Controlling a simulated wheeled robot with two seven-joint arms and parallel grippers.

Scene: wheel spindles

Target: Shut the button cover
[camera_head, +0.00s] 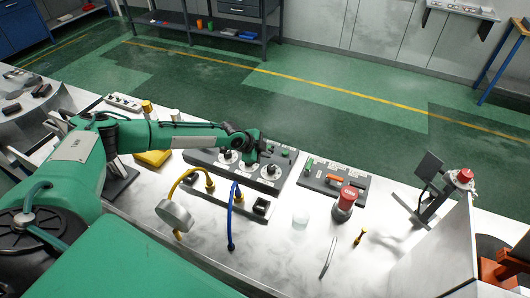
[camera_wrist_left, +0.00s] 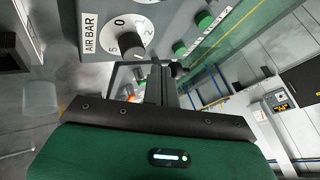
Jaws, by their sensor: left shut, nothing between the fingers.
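My left gripper (camera_head: 252,163) is over the grey dial panel (camera_head: 196,158) and points down. Its fingers are shut with nothing between them. In the left wrist view the gripper (camera_wrist_left: 161,72) is beside the white dial (camera_wrist_left: 131,36) marked "AIR BAR" and near green buttons (camera_wrist_left: 203,20). I cannot tell if it touches the panel. A red mushroom button (camera_head: 348,194) stands at the front of a second panel. A small clear piece (camera_head: 301,217) is on the bench left of it, and I cannot tell whether it is a button cover. My right gripper is not in view.
The second panel (camera_head: 318,177) has an orange switch (camera_head: 334,179). A yellow hose (camera_head: 186,177) and a blue hose (camera_head: 231,215) lie in front of the dial panel. A stand with a red button (camera_head: 465,175) is at right.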

